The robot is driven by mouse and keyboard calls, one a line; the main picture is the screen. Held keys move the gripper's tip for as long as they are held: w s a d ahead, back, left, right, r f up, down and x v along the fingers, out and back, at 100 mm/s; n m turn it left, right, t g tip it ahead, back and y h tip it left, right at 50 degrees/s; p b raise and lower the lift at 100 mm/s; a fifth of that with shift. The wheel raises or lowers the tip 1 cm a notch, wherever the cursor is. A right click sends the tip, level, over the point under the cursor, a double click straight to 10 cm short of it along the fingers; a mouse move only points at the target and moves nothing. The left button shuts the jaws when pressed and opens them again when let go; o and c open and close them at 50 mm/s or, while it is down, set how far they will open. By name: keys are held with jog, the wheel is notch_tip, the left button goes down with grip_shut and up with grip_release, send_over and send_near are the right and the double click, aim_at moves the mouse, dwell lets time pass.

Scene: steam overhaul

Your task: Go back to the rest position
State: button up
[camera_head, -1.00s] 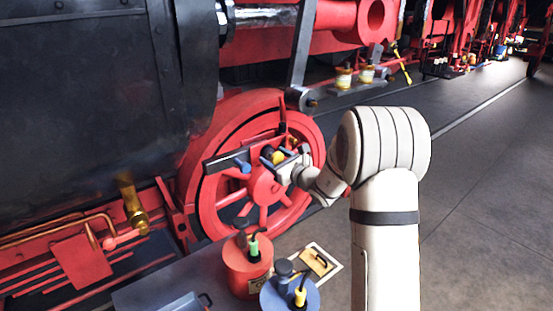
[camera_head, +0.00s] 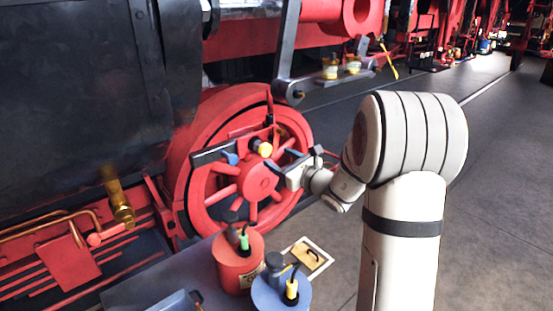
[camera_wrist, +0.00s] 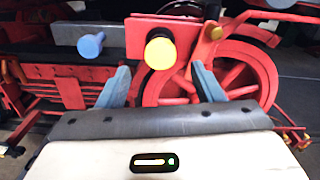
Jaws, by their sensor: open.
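My gripper (camera_head: 290,160) stands in front of the red spoked wheel (camera_head: 222,192), to the right of a yellow knob (camera_head: 264,149). In the wrist view my gripper (camera_wrist: 162,80) has its two blue-grey fingers spread with nothing between them. The yellow knob (camera_wrist: 160,53) shows beyond the fingers, apart from them, on a red plate. A blue knob (camera_wrist: 91,45) sits to its left on a grey bar; it also shows in the head view (camera_head: 231,158).
A red can (camera_head: 238,268) and a blue can (camera_head: 280,296) stand on a grey bench at the bottom, beside a brass-coloured item on a pale sheet (camera_head: 307,257). The dark locomotive body (camera_head: 70,90) fills the left. Open floor (camera_head: 500,200) lies to the right.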

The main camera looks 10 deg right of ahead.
jog(key=s+a+f+n+g+y, duration=0.1)
jog(key=s+a+n+g, duration=0.5)
jog(key=s+n, duration=0.3)
jog(key=s+a+n+g, duration=0.5)
jog(key=s+a+n, duration=0.15)
jog(key=s, duration=0.55)
jog(key=s+d+f+n+g+h, duration=0.1)
jog(key=s+d+f+n+h, duration=0.2)
jog(key=s+d+n+h, duration=0.7)
jog(key=s+d+n, duration=0.2)
jog(key=s, duration=0.2)
jog(key=shift+s+n+g, duration=0.15)
jog(key=shift+n+g, duration=0.2)
jog(key=shift+g, duration=0.05)
jog(key=shift+c, duration=0.3)
